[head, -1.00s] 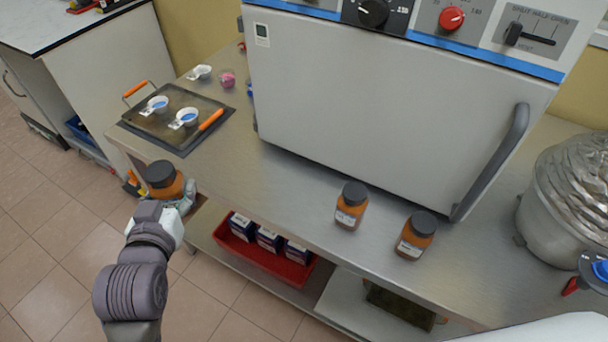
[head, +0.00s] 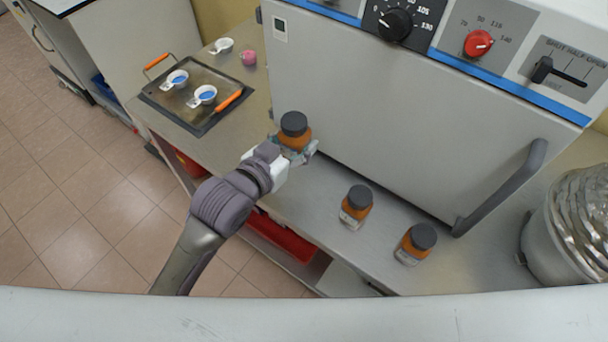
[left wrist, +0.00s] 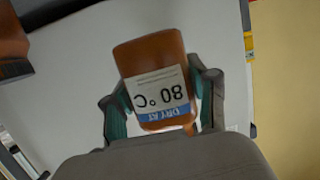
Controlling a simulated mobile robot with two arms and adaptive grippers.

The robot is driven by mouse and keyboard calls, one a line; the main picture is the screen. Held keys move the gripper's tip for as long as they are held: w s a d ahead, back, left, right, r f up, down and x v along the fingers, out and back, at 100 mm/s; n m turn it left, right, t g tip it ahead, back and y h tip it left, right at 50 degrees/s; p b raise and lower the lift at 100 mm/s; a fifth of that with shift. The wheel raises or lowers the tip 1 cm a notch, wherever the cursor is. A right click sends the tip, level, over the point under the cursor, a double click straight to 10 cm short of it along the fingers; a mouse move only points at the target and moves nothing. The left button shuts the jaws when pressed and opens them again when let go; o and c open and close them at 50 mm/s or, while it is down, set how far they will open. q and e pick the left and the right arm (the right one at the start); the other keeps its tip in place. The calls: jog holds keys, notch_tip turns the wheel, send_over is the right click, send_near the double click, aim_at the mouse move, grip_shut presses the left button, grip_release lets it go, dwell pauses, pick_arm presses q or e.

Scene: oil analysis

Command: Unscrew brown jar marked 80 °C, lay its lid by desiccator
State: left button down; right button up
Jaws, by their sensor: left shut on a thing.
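A brown jar (head: 295,137) with a dark lid (head: 293,123) is in my left gripper (head: 297,152), held upright over the steel bench in front of the oven door. In the left wrist view the jar (left wrist: 149,62) sits between both fingers of the gripper (left wrist: 160,105), and its label (left wrist: 160,96) reads "DRY AT 80 °C", upside down. The lid is on the jar in the head view. The silvery domed vessel at the right edge (head: 572,205), perhaps the desiccator, is partly cut off. My right gripper is not in view.
Two more brown jars with dark lids, one nearer the middle (head: 356,207) and one to its right (head: 415,244), stand on the bench (head: 322,190). The oven (head: 400,120) blocks the back. A tray (head: 217,93) with small cups lies at the left.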

pick_arm(q)
jog(key=shift+m+g+h, duration=0.3)
jog(key=shift+m+h, duration=0.1)
jog(key=f, duration=0.2)
jog(key=d+f, duration=0.1)
jog(key=f, duration=0.3)
jog(key=shift+s+d+f, duration=0.15)
jog(key=shift+s+d, duration=0.05)
jog(key=shift+d, duration=0.15)
jog(key=shift+f, duration=2.25)
jog(key=shift+f, duration=0.1)
jog(key=shift+c, duration=1.6)
grip_release()
jog(key=shift+r, duration=0.2)
jog(key=v, duration=1.2)
jog(key=shift+b, duration=0.35)
